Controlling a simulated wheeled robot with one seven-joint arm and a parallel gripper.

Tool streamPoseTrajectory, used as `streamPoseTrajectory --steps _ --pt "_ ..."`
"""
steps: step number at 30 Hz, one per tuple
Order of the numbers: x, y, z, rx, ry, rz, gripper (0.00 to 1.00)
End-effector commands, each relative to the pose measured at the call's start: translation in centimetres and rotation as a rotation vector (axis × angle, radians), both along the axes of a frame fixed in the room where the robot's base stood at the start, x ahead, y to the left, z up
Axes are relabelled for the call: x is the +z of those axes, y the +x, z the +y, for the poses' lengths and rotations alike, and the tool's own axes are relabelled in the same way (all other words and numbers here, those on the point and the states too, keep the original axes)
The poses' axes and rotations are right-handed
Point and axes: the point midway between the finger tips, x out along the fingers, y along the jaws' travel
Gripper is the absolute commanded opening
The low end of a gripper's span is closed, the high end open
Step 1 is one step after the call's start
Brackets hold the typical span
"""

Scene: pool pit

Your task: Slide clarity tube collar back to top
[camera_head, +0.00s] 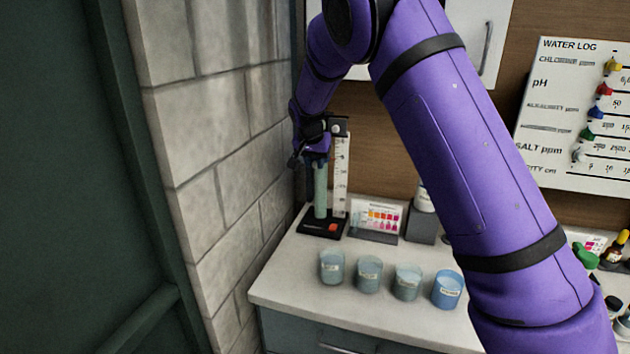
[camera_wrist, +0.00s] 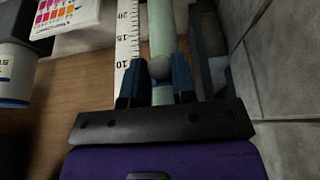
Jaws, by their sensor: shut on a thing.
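The clarity tube (camera_head: 321,192) is a pale green upright cylinder on a black base in the back left corner of the counter. A white scale strip (camera_head: 341,178) stands beside it; tube (camera_wrist: 162,28) and strip (camera_wrist: 127,45) also show in the wrist view. My gripper (camera_head: 318,157) is at the upper part of the tube. The knob appears to belong to the collar; the collar's ring is mostly hidden by the fingers.
A stone block wall (camera_head: 215,130) is close on the left. A colour chart (camera_head: 377,216) and a white bottle (camera_head: 424,199) stand right of the tube. Several cups (camera_head: 369,273) line the counter's front. A water log board (camera_head: 575,110) hangs at right.

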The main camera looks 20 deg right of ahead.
Motion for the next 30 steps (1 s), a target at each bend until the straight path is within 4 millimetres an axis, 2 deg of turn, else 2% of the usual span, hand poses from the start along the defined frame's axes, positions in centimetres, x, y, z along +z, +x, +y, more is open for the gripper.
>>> streamPoseTrajectory --steps 6,17,18,21,30 --pt "1.7 0.0 0.0 0.000 0.000 0.000 0.00" --pt "1.9 0.0 0.0 0.000 0.000 0.000 0.00" --pt "1.9 0.0 0.0 0.000 0.000 0.000 0.32" --pt "1.9 0.0 0.0 0.000 0.000 0.000 0.50" --pt "2.1 -0.1 0.1 0.000 0.000 0.000 0.50"
